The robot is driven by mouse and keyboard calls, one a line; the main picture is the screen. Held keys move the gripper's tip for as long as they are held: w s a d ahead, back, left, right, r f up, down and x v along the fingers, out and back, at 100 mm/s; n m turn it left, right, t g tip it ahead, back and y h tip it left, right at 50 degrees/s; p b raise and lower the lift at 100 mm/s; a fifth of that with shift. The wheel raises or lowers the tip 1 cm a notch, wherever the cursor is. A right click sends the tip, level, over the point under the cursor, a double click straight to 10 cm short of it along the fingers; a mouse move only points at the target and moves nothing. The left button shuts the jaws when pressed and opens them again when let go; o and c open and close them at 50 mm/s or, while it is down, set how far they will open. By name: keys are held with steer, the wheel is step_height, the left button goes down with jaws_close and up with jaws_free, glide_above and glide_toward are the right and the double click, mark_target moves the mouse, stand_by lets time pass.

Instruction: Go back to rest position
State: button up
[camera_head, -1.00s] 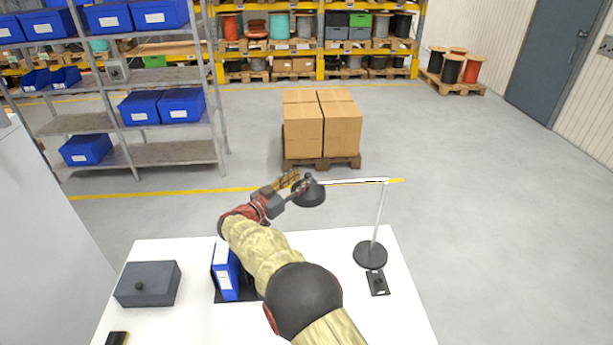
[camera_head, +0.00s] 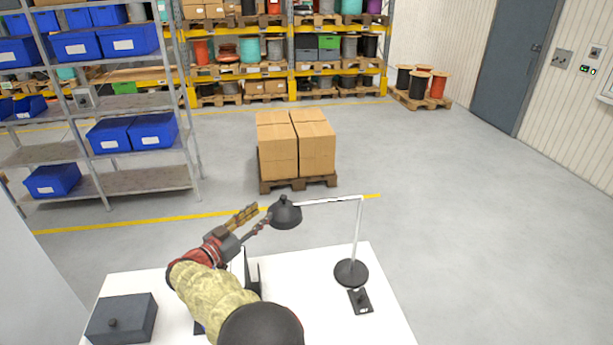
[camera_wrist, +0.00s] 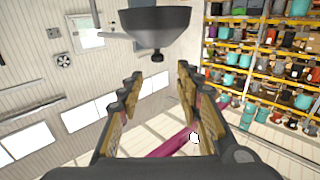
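My gripper (camera_head: 256,219) is raised above the far edge of the white table (camera_head: 310,268), close to the black shade of the desk lamp (camera_head: 286,212). In the wrist view my two fingers (camera_wrist: 158,95) stand apart with nothing between them. The lamp shade (camera_wrist: 155,22) hangs just beyond the fingertips in the wrist view; I cannot tell whether it touches them. The arm covers part of the table and most of the blue binder seen earlier.
A dark grey box (camera_head: 122,318) sits at the table's left. The lamp base (camera_head: 351,273) and a small black switch (camera_head: 360,301) are at the right. Beyond the table stand cartons on a pallet (camera_head: 296,150) and a shelf with blue bins (camera_head: 140,180). Floor at right is clear.

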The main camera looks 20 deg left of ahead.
steer(key=s+a+f+n+g+y, duration=0.2)
steer(key=a+f+n+y, duration=0.1)
steer(key=a+f+y, duration=0.3)
steer(key=s+a+f+n+g+y, duration=0.3)
steer(key=a+f+y, duration=0.2)
steer(key=a, duration=0.3)
steer(key=s+d+n+g+y, duration=0.1)
steer(key=s+d+n+g, duration=0.1)
steer(key=s+g, duration=0.2)
steer(key=s+d+r+m+g+h+b, duration=0.1)
steer(key=s+d, duration=0.6)
steer(key=d, duration=1.6)
steer(key=s+d+r+m+g+h+b, duration=0.1)
steer(key=s+d+r+h+b, duration=0.3)
steer(key=d, duration=2)
steer(key=s+d+r+m+h+b, duration=0.2)
steer(key=s+d+r, duration=0.4)
steer(key=d, duration=1.8)
steer(key=s+m+b, duration=0.1)
steer(key=s, duration=0.5)
steer(key=shift+d+g+h, duration=0.15)
steer(key=shift+g+h, duration=0.15)
steer(key=shift+g, duration=0.1)
